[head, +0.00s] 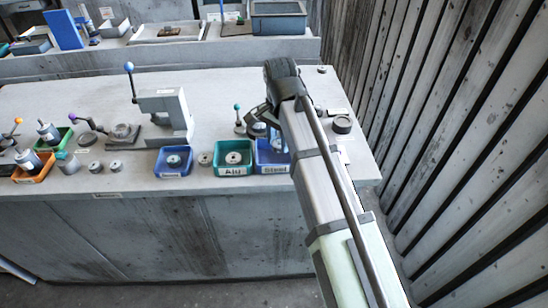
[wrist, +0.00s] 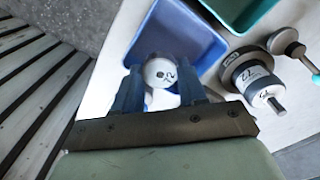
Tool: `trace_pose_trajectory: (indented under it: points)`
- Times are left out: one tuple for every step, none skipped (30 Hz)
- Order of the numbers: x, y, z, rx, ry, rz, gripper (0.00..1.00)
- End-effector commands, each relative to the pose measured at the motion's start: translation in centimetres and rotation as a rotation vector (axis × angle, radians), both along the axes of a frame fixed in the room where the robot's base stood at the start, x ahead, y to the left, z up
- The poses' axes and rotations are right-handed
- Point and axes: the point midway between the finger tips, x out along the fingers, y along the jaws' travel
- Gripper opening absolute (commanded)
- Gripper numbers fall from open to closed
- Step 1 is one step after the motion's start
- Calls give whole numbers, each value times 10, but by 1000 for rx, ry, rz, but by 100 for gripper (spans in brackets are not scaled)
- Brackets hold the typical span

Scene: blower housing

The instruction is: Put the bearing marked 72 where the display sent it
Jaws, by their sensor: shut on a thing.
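My gripper (wrist: 160,92) is shut on a round pale bearing (wrist: 160,72) with a dark marking on its face. The marking is too small to read surely. The bearing is at the near edge of a blue tray (wrist: 178,35) in the wrist view; I cannot tell whether it touches the tray. In the head view this blue tray (head: 273,169) is labelled Steel, and my arm hides part of it and the fingertips. A teal tray (head: 236,170) labelled Alu stands left of it with a round part inside. No display shows clearly.
A dark flanged part with a shaft (wrist: 250,75) stands beside the trays in the wrist view. A smaller blue tray (head: 173,170), a grey press (head: 165,115), an orange tray (head: 34,168) and loose round parts stand to the left. A slatted wall (head: 450,120) rises at right.

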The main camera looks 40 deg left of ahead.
Motion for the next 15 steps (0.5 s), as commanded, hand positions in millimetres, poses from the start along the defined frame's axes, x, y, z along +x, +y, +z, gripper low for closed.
trace_pose_trajectory:
  points:
    - [0,-1,-5,0,0,0,0]
    - [0,-1,-8,0,0,0,0]
    - [0,0,-11,0,0,0,0]
    - [0,0,-13,0,0,0,0]
    - [0,0,-15,0,0,0,0]
    - [0,0,-17,0,0,0,0]
    - [0,0,-18,0,0,0,0]
    - [0,0,-18,0,0,0,0]
    - [0,0,-19,0,0,0,0]
    - [0,0,-19,0,0,0,0]
    - [0,0,-19,1,0,0,0]
    - [0,0,-19,1,0,0,0]
    - [0,0,-19,1,-1,0,0]
    - [0,0,-19,1,0,0,0]
    - [0,0,-19,1,0,0,0]
